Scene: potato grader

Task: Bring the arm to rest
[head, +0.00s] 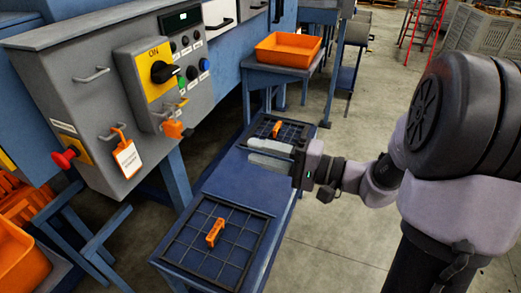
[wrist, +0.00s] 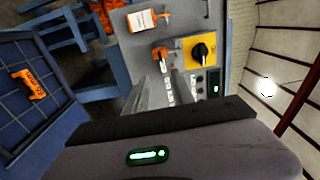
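My gripper (head: 249,150) is on the end of my arm, above the middle of a blue table (head: 230,180). Its two pale fingers point left toward the grey control cabinet (head: 95,105) and stand apart, with nothing seen between them. In the wrist view the two fingers (wrist: 160,82) also show apart, with the cabinet face beyond them. The cabinet has a black rotary switch (head: 163,72) on a yellow plate marked ON. An orange lock-like piece (head: 174,130) hangs below it; it also shows in the wrist view (wrist: 160,56), beyond the fingertips.
An orange piece (head: 215,232) lies on the near gridded mat (head: 190,255), another (head: 277,129) on the far mat. A white tag (head: 127,158) and red knob (head: 64,159) are on the cabinet. An orange bin (head: 288,50) stands behind.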

